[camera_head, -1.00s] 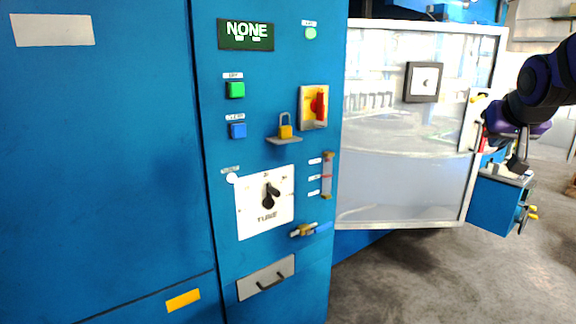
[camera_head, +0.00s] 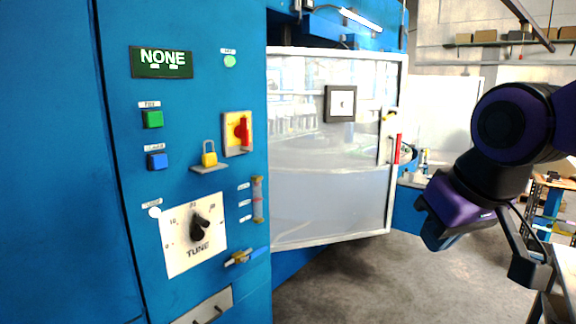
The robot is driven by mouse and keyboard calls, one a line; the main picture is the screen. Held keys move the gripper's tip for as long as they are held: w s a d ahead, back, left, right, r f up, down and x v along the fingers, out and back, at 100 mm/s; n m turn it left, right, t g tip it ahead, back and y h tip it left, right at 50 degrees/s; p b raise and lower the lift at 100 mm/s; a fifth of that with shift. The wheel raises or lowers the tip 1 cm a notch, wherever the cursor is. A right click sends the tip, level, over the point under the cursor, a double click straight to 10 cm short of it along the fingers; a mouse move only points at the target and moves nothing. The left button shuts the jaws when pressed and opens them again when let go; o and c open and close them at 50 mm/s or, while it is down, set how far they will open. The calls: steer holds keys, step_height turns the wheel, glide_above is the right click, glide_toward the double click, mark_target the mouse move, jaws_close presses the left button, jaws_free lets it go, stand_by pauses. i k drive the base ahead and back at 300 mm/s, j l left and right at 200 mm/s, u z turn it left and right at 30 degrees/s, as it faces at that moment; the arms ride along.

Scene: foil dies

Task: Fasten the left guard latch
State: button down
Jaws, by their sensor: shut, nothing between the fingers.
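The guard (camera_head: 330,190) is a clear panel in a white frame on the blue machine. My gripper (camera_head: 528,272) hangs dark and low at the right, below my purple and black arm. It is right of and lower than the guard's edge, apart from it, shut and holding nothing.
The blue control panel on the left has a TUNE dial (camera_head: 197,230), a red rotary switch (camera_head: 242,130), a padlock (camera_head: 209,155) and a drawer handle (camera_head: 208,310). A shelf (camera_head: 500,43) with boxes is at the back. Grey floor (camera_head: 360,285) is clear in front of the guard.

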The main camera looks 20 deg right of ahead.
mark_target(388, 116)
steer(key=i+l+z, duration=0.2)
steer(key=i, duration=0.2)
steer(key=i+l+z, duration=0.15)
steer(key=i, duration=0.9)
steer(key=i+l+z, duration=0.1)
steer(key=i, duration=1)
steer(key=i+l+u, duration=0.15)
steer(key=i, duration=0.2)
steer(key=i+l+u, duration=0.1)
steer(key=i, duration=0.2)
